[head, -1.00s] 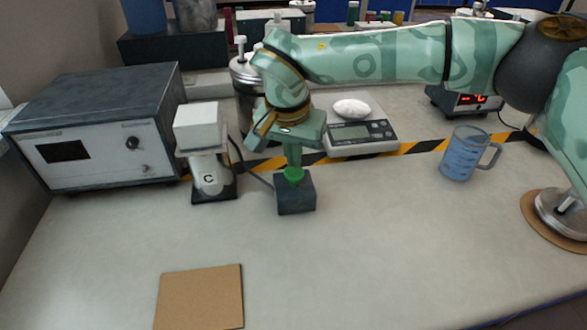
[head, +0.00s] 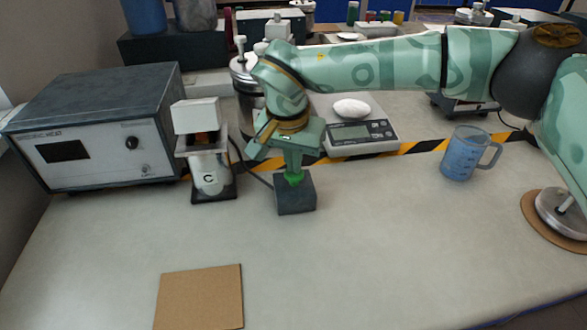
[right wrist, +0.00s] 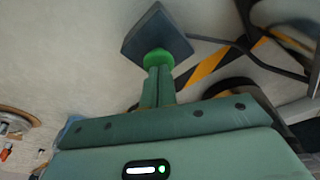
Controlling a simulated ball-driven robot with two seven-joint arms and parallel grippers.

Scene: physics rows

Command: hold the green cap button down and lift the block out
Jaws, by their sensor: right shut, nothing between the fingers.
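The green cap button (head: 294,181) sits on top of a dark grey box (head: 296,198) on the bench; in the right wrist view the green cap (right wrist: 158,58) shows at my fingertips. My right gripper (head: 293,170) is shut and empty, its fingers pointing down and touching the cap from above. Left of it stands a white device marked C (head: 211,178). Its white top (head: 195,115) is raised above the body, and a small orange-brown block (head: 201,138) shows partly in the gap. My left gripper is not in view.
A grey instrument box (head: 100,130) stands left of the device. A cable runs from the device to the button box. A scale (head: 360,138) is behind right, with a blue jug (head: 466,153) farther right. A brown square mat (head: 200,297) lies in front; the bench around it is clear.

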